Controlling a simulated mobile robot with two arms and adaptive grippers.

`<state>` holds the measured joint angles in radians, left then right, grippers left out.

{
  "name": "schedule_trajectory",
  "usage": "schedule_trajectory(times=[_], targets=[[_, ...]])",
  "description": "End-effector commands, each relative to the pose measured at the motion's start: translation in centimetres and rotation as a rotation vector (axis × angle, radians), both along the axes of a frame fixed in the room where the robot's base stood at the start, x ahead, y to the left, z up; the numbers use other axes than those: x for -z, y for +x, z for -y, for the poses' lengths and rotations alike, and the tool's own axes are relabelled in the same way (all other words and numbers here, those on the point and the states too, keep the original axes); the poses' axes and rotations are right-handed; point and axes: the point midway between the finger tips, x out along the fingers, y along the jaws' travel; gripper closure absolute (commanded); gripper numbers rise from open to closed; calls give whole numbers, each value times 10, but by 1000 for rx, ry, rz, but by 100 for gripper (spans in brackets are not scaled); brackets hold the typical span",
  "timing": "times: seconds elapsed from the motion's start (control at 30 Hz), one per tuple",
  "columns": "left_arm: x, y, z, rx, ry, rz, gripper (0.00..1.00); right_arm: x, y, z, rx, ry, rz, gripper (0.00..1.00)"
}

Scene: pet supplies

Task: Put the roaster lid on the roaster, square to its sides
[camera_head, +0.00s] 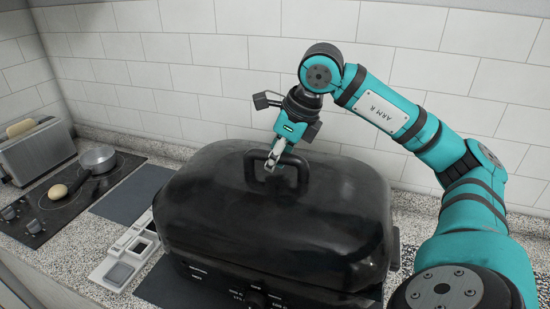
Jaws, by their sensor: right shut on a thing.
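The black roaster lid (215,192) is a large domed cover with a loop handle (251,166) on top. It sits over the black roaster (225,283), whose front shows white lettering and a knob. The lid appears to rest on the roaster, roughly lined up with its sides; the far and right rear edges are hidden, so I cannot tell whether it is fully seated. My right gripper (277,170) comes from above and behind and is shut on the lid handle. My left gripper is not in view.
A toaster (38,157) with bread stands at the far left. A cooktop (78,196) holds a small pot (98,158) and a round tan item (58,192). A tiled wall is behind.

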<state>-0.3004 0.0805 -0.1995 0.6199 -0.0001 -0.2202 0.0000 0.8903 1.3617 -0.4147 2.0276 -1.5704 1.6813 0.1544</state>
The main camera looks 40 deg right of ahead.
Motion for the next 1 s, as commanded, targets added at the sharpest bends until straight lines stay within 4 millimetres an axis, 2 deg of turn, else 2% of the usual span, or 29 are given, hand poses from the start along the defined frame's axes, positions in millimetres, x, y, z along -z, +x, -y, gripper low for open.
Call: schedule_trajectory(times=[0.9, 0.93, 1.0], targets=[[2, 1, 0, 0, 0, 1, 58, 4, -1, 0, -2, 0, -4, 100], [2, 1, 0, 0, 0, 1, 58, 4, -1, 0, -2, -1, -5, 83], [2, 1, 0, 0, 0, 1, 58, 4, -1, 0, -2, -1, -5, 74]])
